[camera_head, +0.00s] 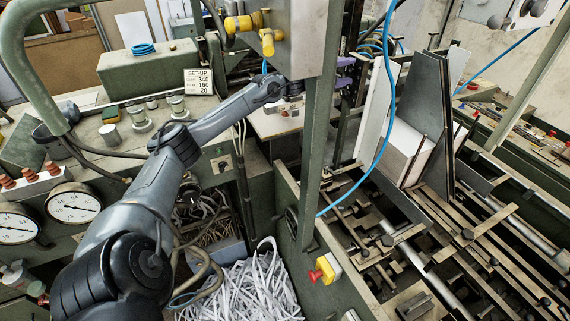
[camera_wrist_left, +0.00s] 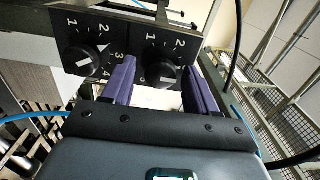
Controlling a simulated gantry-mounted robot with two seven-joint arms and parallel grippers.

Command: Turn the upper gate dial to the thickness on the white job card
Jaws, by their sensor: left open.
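The white job card (camera_head: 197,82) reads SET-UP with lines that look like 340, 160 and 20; its small labels and any decimal point are too small to read. In the left wrist view a black plate carries two round dials with white numbers, a left dial (camera_wrist_left: 84,60) and a right dial (camera_wrist_left: 161,74). I cannot tell which is the upper gate dial. My left gripper (camera_wrist_left: 158,82) is open, its purple fingers on either side of the right dial; contact is unclear. In the head view the gripper (camera_head: 345,71) shows beyond the green post, its body partly hidden.
The green post (camera_head: 318,160) and grey box (camera_head: 303,30) stand in front of the left wrist. A blue hose (camera_head: 387,110) hangs to the right. Greyboard sheets (camera_head: 402,150) stand in the feeder. A bin of paper strips (camera_head: 245,290) is below the arm.

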